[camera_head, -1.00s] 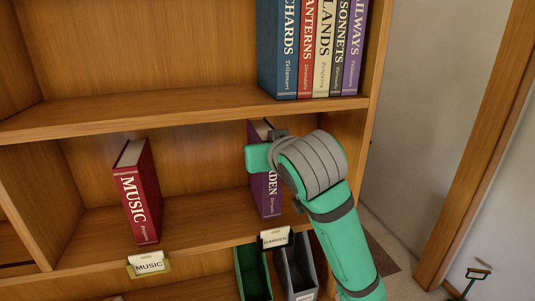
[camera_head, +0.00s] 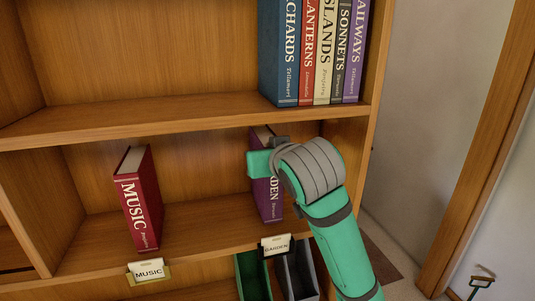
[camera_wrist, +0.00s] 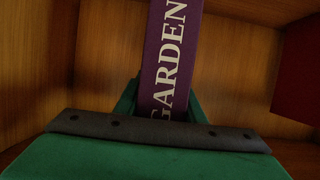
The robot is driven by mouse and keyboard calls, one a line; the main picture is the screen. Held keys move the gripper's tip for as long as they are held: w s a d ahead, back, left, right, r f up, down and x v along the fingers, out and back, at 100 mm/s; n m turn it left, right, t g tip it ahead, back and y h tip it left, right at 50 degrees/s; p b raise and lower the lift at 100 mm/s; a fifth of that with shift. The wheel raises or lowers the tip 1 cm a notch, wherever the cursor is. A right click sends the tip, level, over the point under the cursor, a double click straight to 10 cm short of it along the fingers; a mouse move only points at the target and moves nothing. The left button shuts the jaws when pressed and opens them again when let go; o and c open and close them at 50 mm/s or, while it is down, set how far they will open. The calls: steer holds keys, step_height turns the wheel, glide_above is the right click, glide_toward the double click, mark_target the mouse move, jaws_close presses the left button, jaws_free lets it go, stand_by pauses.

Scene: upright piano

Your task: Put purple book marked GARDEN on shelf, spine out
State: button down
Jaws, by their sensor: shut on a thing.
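The purple book marked GARDEN (camera_head: 270,201) stands upright in the middle shelf compartment, its lettered spine facing out. It is above the shelf-edge label reading GARDEN (camera_head: 275,245). My gripper (camera_wrist: 168,112) is shut on the purple book, with green fingers on both sides of its spine in the wrist view. In the head view my wrist and arm cover the book's upper right part and the fingertips. Whether the book's bottom rests on the shelf board (camera_head: 195,222) is hard to tell.
A red book marked MUSIC (camera_head: 139,200) stands at the left of the same shelf, above a MUSIC label (camera_head: 149,270). Several books (camera_head: 316,50) stand on the shelf above. Green (camera_head: 252,277) and grey (camera_head: 300,272) holders sit below. Shelf room is free between the two books.

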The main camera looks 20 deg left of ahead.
steer(key=shift+s+a+f, duration=0.15)
steer(key=shift+a+f, duration=0.1)
steer(key=shift+a, duration=0.1)
steer(key=shift+d+f, duration=0.15)
steer(key=shift+f, duration=0.55)
steer(key=c, duration=1.1)
jaws_free()
steer(key=shift+f, duration=0.1)
